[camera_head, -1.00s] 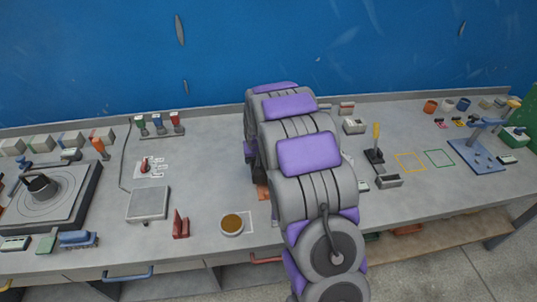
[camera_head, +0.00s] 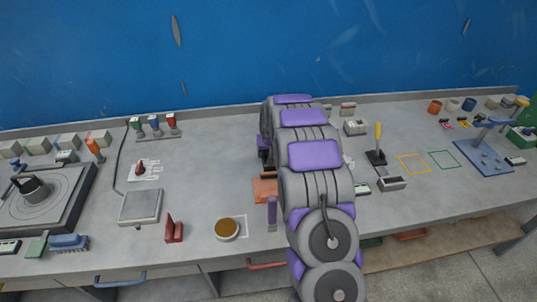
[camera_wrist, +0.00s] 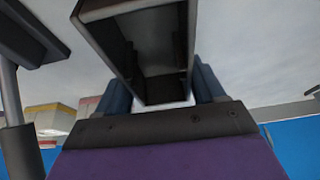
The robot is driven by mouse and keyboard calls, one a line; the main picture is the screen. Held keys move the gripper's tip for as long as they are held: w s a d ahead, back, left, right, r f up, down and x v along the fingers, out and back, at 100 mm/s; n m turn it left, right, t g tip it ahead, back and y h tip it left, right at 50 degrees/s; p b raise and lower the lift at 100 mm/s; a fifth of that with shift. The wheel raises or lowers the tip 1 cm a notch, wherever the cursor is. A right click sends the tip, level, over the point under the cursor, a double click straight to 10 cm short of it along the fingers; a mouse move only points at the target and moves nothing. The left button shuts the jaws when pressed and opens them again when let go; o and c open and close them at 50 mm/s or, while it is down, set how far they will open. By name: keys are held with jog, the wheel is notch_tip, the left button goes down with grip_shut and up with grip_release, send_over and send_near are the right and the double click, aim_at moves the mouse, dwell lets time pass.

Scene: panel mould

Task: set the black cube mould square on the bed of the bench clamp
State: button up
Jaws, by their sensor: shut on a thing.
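The black cube mould (camera_wrist: 155,45) shows in the wrist view as a dark, hollow box, with its open side partly facing the camera. My gripper (camera_wrist: 163,84) is shut on it, one blue-grey finger on each side. In the head view my arm hides both the gripper and the mould.
A yellow-handled lever (camera_head: 377,150) and a grey tray (camera_head: 391,184) stand right of my arm. Yellow (camera_head: 413,163) and green (camera_head: 444,159) outlines mark bare bench. A dark block on a grey post (camera_wrist: 12,110) is close beside the mould in the wrist view.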

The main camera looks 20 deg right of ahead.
jog(key=o, duration=0.8)
jog(key=shift+a, duration=0.1)
jog(key=shift+c, duration=0.2)
jog(key=o, duration=0.4)
jog(key=shift+a+r, duration=0.15)
jog(key=shift+a, duration=0.65)
jog(key=shift+d, duration=0.6)
jog(key=shift+s+d+r, duration=0.1)
jog(key=p+v, duration=0.3)
jog(key=v, duration=0.8)
jog(key=shift+s+a+r, duration=0.2)
jog(key=shift+a+r, duration=0.1)
jog(key=shift+r, duration=0.05)
